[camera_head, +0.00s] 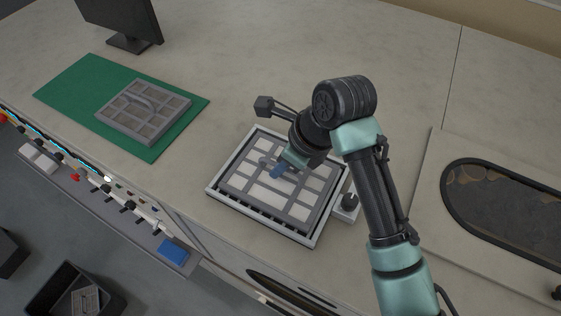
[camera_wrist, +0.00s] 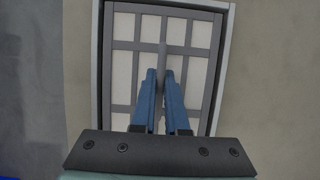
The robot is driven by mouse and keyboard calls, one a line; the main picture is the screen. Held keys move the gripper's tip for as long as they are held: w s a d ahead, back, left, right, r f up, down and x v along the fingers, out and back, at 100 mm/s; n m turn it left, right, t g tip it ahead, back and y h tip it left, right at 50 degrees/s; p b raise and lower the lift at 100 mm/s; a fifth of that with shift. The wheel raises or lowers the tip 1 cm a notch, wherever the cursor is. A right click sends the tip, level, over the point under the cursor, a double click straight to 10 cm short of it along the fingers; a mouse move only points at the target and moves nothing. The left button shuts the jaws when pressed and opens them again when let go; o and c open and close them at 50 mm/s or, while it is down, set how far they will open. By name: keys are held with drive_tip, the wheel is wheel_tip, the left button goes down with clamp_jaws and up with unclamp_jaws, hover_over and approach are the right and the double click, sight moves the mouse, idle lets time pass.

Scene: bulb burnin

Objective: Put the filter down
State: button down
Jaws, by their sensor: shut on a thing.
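A grey-framed filter (camera_head: 270,194) with a grid of white panels sits inside the rim of a light grey tray-like frame (camera_head: 213,193) on the counter. My gripper (camera_head: 277,171) is over the middle of this filter. In the wrist view, its blue fingers (camera_wrist: 162,78) are shut on the filter's raised centre handle, and the white-panelled filter (camera_wrist: 123,62) fills the middle of the view. A dark gap shows between filter and frame along the near edge. I cannot tell whether the filter rests on the bottom. A second, darker grey filter (camera_head: 143,112) lies on a green mat (camera_head: 70,90).
A black knob (camera_head: 349,201) sits right of the frame. A panel with a dark oval window (camera_head: 510,205) is further right. A monitor (camera_head: 125,25) stands at the back left. A crate (camera_head: 60,290) is on the floor. The counter behind the frame is clear.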

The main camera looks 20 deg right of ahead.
drive_tip(key=c, duration=0.9)
unclamp_jaws()
drive_tip(key=shift+f, duration=0.1)
drive_tip(key=shift+c, duration=0.2)
drive_tip(key=v, duration=1.2)
